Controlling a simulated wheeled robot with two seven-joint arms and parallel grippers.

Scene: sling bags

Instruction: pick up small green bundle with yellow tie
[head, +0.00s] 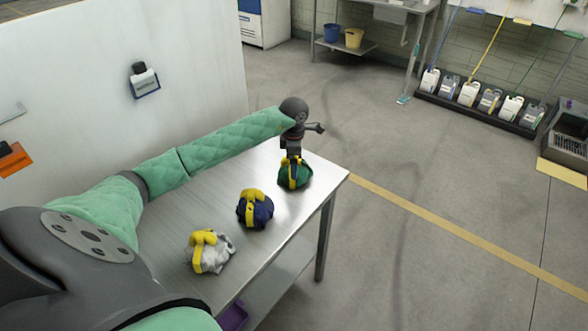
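The small green bundle with a yellow tie (295,175) sits on the metal table (215,188), near its far right corner. My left gripper (293,157) points down right at the top of this bundle, at its yellow tie. The fingertips overlap the tie in the picture, and I cannot tell whether they are closed on it. The gripper hides part of the bundle's top. My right gripper is not in view.
A blue bundle with a yellow tie (256,211) and a white one with a yellow tie (209,254) stand nearer on the same table. A white wall panel (90,85) rises behind my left arm. Open grey floor (420,180) lies to the right.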

